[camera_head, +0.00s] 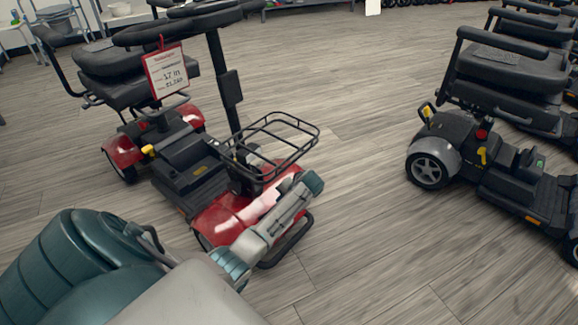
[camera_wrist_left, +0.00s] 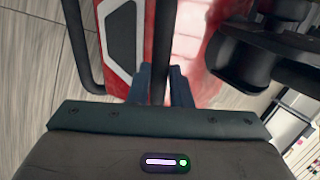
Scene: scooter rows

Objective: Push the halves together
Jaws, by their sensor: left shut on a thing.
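The red scooter's front half (camera_head: 232,212) has a dark footwell, an upright tiller and a black wire basket. Its rear half (camera_head: 122,150), with the black seat and red wheel covers, stands close behind it. I cannot tell whether the halves touch. My left arm reaches over the front of the front half. In the left wrist view my left gripper (camera_wrist_left: 160,84) is shut on a thin dark bar (camera_wrist_left: 160,45) in front of red bodywork. I cannot tell which bar of the scooter it is. My right gripper is out of view.
A price tag (camera_head: 166,71) hangs from the tiller handlebar. A dark grey scooter (camera_head: 490,155) stands to the right, with more dark scooters behind it. Wooden floor (camera_head: 362,150) lies clear between it and the red scooter. A shelf stands at the back left.

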